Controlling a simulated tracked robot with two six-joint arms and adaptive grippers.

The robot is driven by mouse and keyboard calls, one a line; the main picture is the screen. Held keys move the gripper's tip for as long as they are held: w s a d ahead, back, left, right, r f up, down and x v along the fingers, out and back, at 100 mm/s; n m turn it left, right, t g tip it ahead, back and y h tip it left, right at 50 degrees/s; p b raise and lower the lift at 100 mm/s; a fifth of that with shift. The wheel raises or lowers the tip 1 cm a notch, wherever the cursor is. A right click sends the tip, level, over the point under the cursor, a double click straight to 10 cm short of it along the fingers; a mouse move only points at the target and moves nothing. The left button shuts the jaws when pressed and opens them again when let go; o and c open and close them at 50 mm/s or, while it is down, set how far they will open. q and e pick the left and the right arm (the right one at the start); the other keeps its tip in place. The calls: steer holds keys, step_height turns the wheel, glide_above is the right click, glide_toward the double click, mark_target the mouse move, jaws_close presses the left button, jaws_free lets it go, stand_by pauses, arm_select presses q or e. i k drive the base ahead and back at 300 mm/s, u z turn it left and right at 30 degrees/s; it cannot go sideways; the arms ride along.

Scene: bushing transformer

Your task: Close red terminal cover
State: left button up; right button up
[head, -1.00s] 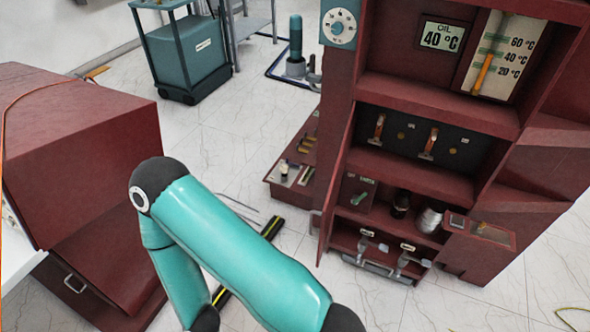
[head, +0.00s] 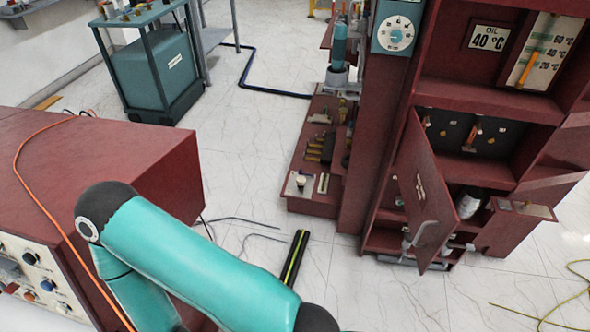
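The red terminal cover (head: 424,192) is a tall, narrow door on the red cabinet, with a grey handle (head: 420,236) near its lower end. It stands ajar, angled out from the cabinet, and hides part of the compartments behind it. To its right, a white ribbed cylinder (head: 468,203) and part of the dark upper panel still show. One teal arm of mine crosses the lower left, well away from the cover, and no gripper is seen touching the cover.
A red box with dials (head: 95,175) fills the left side, with an orange cable over it. A teal cart (head: 152,65) stands at the back left. A black and yellow strip (head: 294,258) lies on the floor. Thin yellow cable (head: 545,310) lies at lower right. White floor before the cabinet is mostly clear.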

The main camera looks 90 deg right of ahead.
mark_target(431, 215)
steer(key=u, duration=0.5)
steer(key=i, duration=0.25)
steer(key=z, duration=2)
steer(key=i, duration=0.2)
steer(key=z, duration=2.3)
steer(key=k, duration=0.6)
steer(key=z, duration=0.35)
steer(key=i, duration=1.7)
steer(key=u, duration=0.4)
